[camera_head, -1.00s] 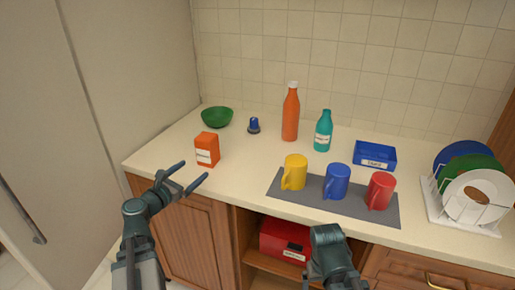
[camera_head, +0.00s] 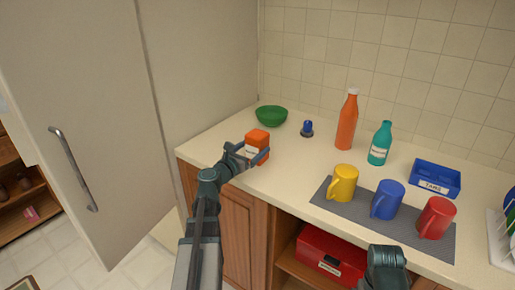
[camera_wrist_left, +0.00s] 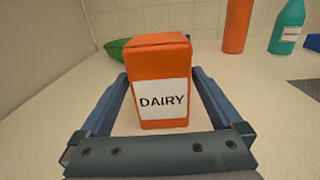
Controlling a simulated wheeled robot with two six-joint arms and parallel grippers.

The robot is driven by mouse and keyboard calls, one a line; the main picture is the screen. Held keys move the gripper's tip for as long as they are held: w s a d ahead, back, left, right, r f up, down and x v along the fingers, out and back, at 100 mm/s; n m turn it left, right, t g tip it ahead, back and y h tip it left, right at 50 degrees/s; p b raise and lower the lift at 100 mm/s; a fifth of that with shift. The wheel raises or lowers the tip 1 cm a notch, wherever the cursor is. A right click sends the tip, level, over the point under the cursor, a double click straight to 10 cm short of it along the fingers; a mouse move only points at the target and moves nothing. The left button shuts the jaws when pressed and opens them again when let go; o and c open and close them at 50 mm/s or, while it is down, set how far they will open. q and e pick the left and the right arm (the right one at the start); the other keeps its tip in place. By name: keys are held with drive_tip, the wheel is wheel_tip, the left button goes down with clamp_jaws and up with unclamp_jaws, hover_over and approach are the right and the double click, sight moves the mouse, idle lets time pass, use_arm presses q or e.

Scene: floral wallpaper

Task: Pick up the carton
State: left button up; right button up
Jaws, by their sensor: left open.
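The carton is an orange box with a white label reading DAIRY. It stands upright on the counter in the head view (camera_head: 257,136) and in the middle of the left wrist view (camera_wrist_left: 160,62). My left gripper (camera_head: 252,153) is open with one finger on each side of the carton. In the left wrist view my left gripper (camera_wrist_left: 161,76) shows small gaps between the fingers and the carton's sides. The fingers hide part of the carton's lower half in the head view. Part of my right arm shows at the bottom, but its fingers are out of view.
A green bowl (camera_head: 271,116) and a small blue item (camera_head: 307,128) stand behind the carton. An orange bottle (camera_head: 346,122) and teal bottle (camera_head: 380,145) stand to the right. Yellow (camera_head: 343,183), blue (camera_head: 387,200) and red (camera_head: 435,217) mugs stand on a grey mat (camera_head: 323,199).

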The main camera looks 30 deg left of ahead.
use_arm(q)
drive_tip(key=shift+w+d+r+p, duration=0.1)
drive_tip(key=shift+w+r+p, duration=0.05)
drive_tip(key=shift+w, duration=1.25)
drive_tip(key=shift+w+d+r+p, duration=0.1)
drive_tip(key=shift+w+r+p, duration=0.05)
drive_tip(key=shift+w, duration=1.2)
drive_tip(key=shift+s, duration=0.1)
drive_tip(key=shift+c, duration=0.3)
drive_tip(key=c, duration=1.4)
drive_tip(key=shift+c, duration=0.4)
drive_tip(key=shift+r, duration=0.1)
